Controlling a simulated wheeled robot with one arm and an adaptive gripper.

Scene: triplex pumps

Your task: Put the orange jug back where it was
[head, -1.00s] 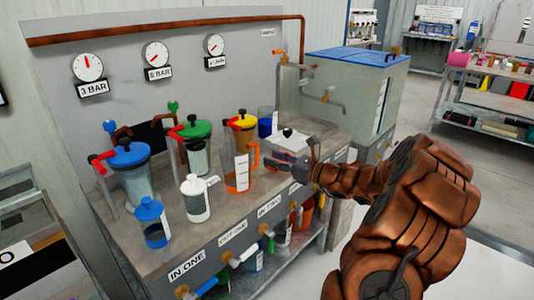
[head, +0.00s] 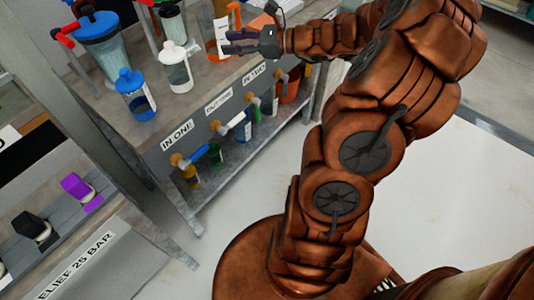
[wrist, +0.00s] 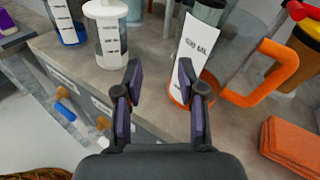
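The orange jug (wrist: 236,96) stands upright on the grey bench in the wrist view, with a white volume label, an orange base and an orange handle on its right side. In the head view, the jug (head: 212,47) shows only in part at the top, partly behind my gripper (head: 229,43). In the wrist view my gripper (wrist: 162,75) is open, with nothing between its two dark fingers. The jug is beyond the right finger, which overlaps its lower left edge; I cannot tell whether they touch.
A white-capped bottle (head: 176,68) and a blue-capped bottle (head: 133,95) stand left of the jug along the bench front. An orange flat block (wrist: 291,145) lies at the right in the wrist view. Valves (head: 183,160) stick out from the labelled bench front.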

